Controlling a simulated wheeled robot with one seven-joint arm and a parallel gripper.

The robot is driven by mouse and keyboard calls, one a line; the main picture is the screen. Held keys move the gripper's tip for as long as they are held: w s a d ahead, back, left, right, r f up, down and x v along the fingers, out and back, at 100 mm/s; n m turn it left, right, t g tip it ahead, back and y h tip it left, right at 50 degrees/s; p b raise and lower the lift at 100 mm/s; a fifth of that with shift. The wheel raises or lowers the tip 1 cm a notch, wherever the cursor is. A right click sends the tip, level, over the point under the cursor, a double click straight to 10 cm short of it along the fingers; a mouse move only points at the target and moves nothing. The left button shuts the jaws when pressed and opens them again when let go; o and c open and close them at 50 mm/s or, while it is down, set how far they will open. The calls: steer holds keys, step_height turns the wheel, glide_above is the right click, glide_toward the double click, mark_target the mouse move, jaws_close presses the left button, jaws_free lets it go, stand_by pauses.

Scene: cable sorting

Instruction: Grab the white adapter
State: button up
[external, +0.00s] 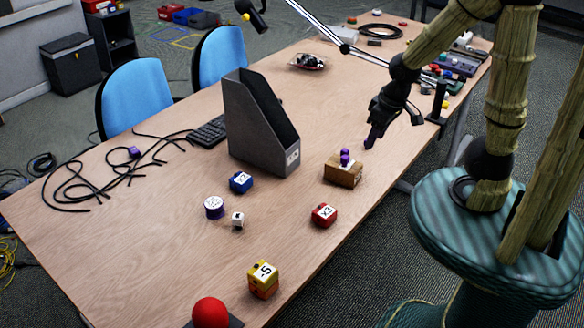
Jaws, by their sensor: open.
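A small white block (238,220) with dark marks on its faces sits on the table; it is the closest match for the white adapter, but it is too small to be sure.
A tall grey file holder (262,130), a wooden block (343,172) with purple pieces and a red block (323,215) stand nearby. Black cables (75,185) lie left.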

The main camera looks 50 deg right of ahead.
steer(key=shift+o, duration=1.1)
steer(key=shift+w+f, duration=0.1)
steer(key=w+a+f+n+t+h+b, duration=0.15)
steer(key=w+f+n+t, duration=0.25)
steer(key=w+f+n, duration=0.65)
steer(key=w+a+f+n+t+h+b, duration=0.1)
steer(key=w+a+f+n+t+b, duration=0.25)
steer(key=w+f+n, duration=0.65)
step_height(320, 180, up, 2)
steer(key=n+t+y+b, duration=0.3)
steer(key=n+t+y, duration=0.55)
steer(key=n, duration=1.35)
glide_above(241, 217)
steer(key=g+y, duration=0.2)
steer(key=shift+m+g+y, duration=0.25)
steer(key=shift+g+y, duration=0.15)
